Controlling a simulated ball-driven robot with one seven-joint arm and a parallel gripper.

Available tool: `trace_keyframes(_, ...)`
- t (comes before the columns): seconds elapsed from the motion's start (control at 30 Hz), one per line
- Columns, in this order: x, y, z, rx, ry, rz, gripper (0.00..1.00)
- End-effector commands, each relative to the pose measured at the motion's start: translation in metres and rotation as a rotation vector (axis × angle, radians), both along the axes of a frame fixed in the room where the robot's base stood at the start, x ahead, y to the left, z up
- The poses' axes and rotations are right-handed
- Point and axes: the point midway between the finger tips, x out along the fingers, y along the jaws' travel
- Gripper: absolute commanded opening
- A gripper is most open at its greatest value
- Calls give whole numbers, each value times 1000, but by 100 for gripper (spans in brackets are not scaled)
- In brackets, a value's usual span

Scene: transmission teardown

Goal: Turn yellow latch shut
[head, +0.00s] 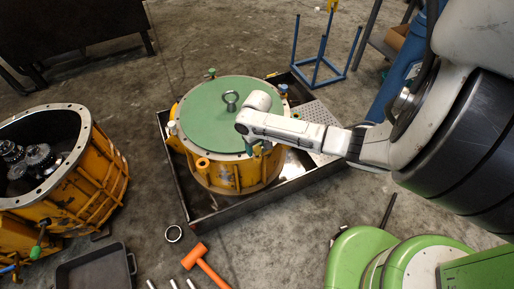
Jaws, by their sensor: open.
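The yellow housing (232,178) stands upright in a shallow metal tray, closed by a round green cover (208,122) with a grey ring on top.
Other coloured knobs sit round the rim: green (211,72), white (171,127) and blue (283,88). The tray (206,221) surrounds the housing. An open orange casing (100,180) with gears stands left.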

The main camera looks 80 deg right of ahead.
Motion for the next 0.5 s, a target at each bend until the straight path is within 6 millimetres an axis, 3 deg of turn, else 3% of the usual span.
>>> trace_keyframes(0.3, 0, 0, -3, 0, 0, 0, 61)
trace_keyframes(0.5, 0, 0, -3, 0, 0, 0, 43)
